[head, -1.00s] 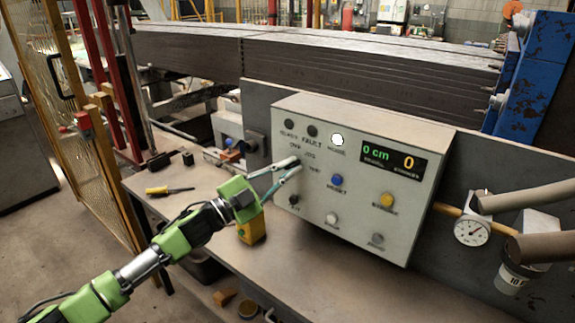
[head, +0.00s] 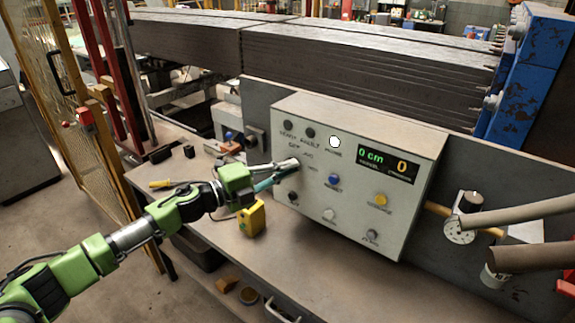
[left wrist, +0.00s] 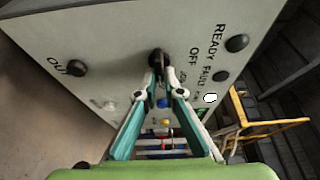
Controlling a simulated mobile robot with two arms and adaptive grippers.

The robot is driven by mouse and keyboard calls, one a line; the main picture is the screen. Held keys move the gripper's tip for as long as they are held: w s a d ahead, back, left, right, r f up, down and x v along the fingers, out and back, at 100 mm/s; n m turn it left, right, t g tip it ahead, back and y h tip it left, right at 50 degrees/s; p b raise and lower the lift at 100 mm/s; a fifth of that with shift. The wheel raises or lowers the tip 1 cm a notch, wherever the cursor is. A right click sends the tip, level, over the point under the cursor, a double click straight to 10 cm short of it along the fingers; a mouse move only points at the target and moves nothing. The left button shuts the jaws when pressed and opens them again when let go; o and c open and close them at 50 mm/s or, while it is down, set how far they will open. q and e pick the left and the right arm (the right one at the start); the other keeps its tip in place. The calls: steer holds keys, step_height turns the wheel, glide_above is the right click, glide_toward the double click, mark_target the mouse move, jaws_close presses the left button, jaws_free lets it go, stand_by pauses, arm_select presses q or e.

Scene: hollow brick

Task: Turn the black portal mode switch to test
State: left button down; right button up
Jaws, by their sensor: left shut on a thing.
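The grey control box (head: 415,205) stands on the bench with the mode labels OFF, JOG and TEST on its front. My left gripper (head: 295,164) reaches the box at these labels, and its fingers hide the switch in the head view. In the left wrist view the black mode switch (left wrist: 157,60) sits between the tips of my left gripper (left wrist: 158,78), which is shut on it. I cannot tell which label the switch points to. My right gripper is not in view.
The box also carries a blue button (head: 334,180), a yellow button (head: 380,199), a black knob (left wrist: 78,68) marked OUT, and a lit display (head: 388,164). A yellow object (head: 251,218) stands on the bench below my left gripper. A screwdriver (head: 161,184) lies at left.

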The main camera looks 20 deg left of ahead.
arm_select(q)
steer(key=shift+f, duration=0.1)
stand_by(0.4)
steer(key=c, duration=2.2)
jaws_free()
steer(key=shift+o, duration=0.2)
steer(key=v, duration=1.2)
